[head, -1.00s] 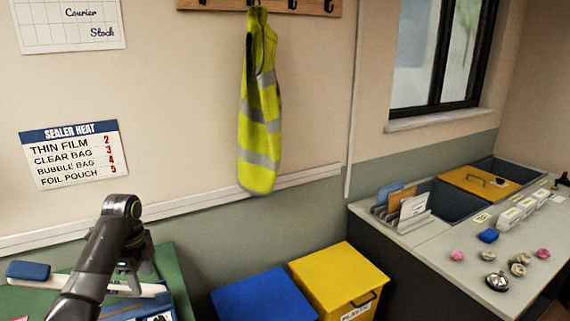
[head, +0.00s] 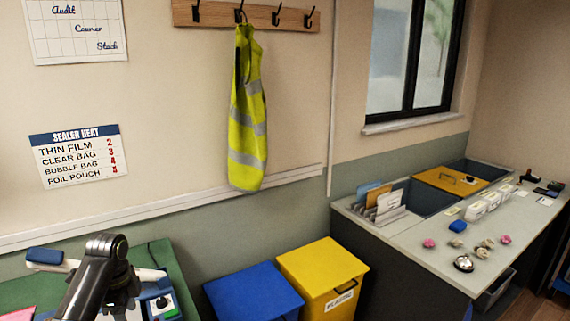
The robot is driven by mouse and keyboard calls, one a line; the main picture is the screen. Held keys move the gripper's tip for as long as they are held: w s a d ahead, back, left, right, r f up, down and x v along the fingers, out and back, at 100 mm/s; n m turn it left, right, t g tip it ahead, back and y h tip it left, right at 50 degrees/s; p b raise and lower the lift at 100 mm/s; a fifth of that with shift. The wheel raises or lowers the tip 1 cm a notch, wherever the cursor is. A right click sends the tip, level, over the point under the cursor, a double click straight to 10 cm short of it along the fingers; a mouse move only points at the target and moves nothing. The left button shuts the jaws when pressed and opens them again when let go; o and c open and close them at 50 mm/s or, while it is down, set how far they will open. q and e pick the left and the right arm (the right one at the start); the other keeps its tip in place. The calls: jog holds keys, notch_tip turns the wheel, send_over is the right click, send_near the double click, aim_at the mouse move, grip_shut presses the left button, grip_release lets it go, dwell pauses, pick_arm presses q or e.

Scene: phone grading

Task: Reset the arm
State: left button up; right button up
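One of my arms (head: 95,275) comes in at the bottom left, in front of the green-topped bench. Its bent dark joint is at the top, and its gripper cannot be made out. My other arm is not in view. No object is seen held.
A green bench (head: 165,255) at the lower left carries a device with a blue-ended lever (head: 45,256). A blue bin (head: 252,292) and a yellow bin (head: 322,275) stand beside it. A grey counter (head: 410,240) on the right bears small items. A yellow vest (head: 247,115) hangs on the wall.

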pick_arm(q)
jog(key=s+d+f+n+t, duration=0.1)
jog(key=s+d+f+n, duration=0.15)
jog(key=s+f, duration=0.55)
jog(key=s+d+f+n+t, duration=0.15)
jog(key=s+f+n, duration=0.35)
jog(key=s, duration=0.5)
jog(key=s+d+r+n, duration=0.1)
jog(key=s+n, duration=0.2)
jog(key=s, duration=0.3)
jog(key=s+d+r+n+y, duration=0.1)
jog(key=s+n, duration=0.1)
jog(key=s, duration=0.4)
jog(key=s+d+r+n, duration=0.1)
jog(key=s+d+n, duration=0.15)
jog(key=s, duration=0.45)
notch_tip(320, 180, down, 28)
jog(key=a+n+b, duration=0.1)
jog(key=a+b, duration=0.2)
jog(key=s+d+f+g+b, duration=0.1)
jog(key=s+f+b, duration=0.2)
jog(key=s+f, duration=1.2)
notch_tip(320, 180, down, 4)
jog(key=shift+d+r, duration=0.25)
jog(key=shift+d, duration=0.15)
jog(key=shift+s+g, duration=0.1)
jog(key=shift+g, duration=0.15)
